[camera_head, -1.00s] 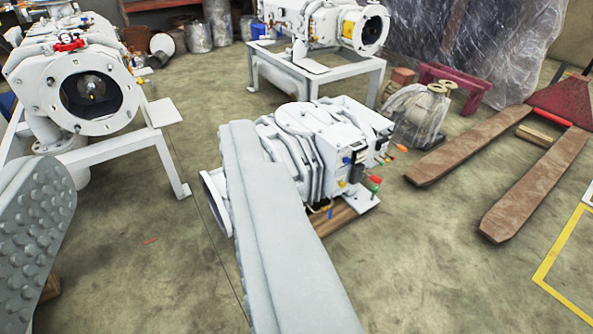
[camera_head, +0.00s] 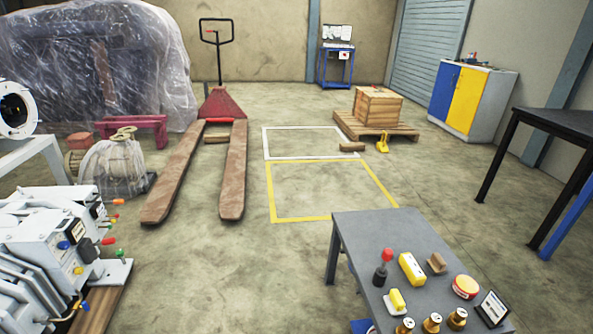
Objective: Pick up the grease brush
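A grey table (camera_head: 350,235) stands at the lower right with several small items on it. I cannot tell for sure which one is the grease brush. A small brown block-shaped item (camera_head: 436,263), possibly a brush, lies near the far right side of the tabletop. A black item with a red top (camera_head: 383,268) stands near the left edge. A small yellow item (camera_head: 397,301) lies nearer the front, and a larger yellow item (camera_head: 411,268) lies between the red-topped item and the brown one. My gripper is not in view.
The table also holds a red-and-yellow tin (camera_head: 465,287), gold cans (camera_head: 432,322) and a small framed panel (camera_head: 492,308). A white screw vacuum pump (camera_head: 45,235) is at the lower left. A pallet jack (camera_head: 233,170) stands beyond. Floor between pump and table is clear.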

